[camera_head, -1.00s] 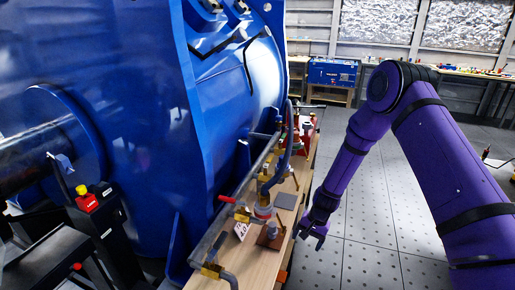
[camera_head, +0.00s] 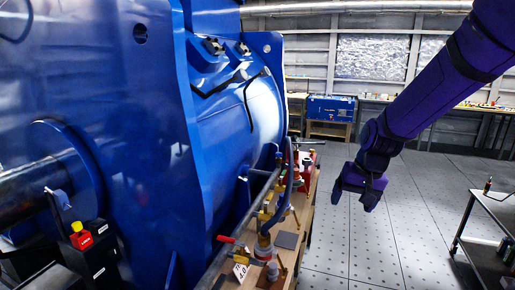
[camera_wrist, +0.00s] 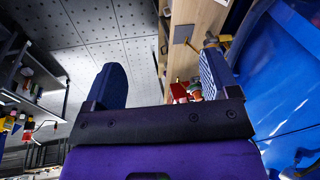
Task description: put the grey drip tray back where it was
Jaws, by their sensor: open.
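A flat grey square plate (camera_head: 287,240), which looks like the drip tray, lies on the wooden bench (camera_head: 300,228) beside the pipe fittings. It also shows near the top of the wrist view as a small grey square (camera_wrist: 184,34). My gripper (camera_head: 355,198) hangs in the air over the floor, right of the bench and apart from the plate. In the wrist view my gripper (camera_wrist: 163,78) has its two blue fingers wide apart with nothing between them.
A large blue motor housing (camera_head: 110,130) fills the left. Pipes and valves with a red-handled valve (camera_head: 228,239) crowd the bench. A white label card (camera_head: 240,271) stands at its near end. A dark trolley (camera_head: 478,235) stands at the right. The tiled floor between is clear.

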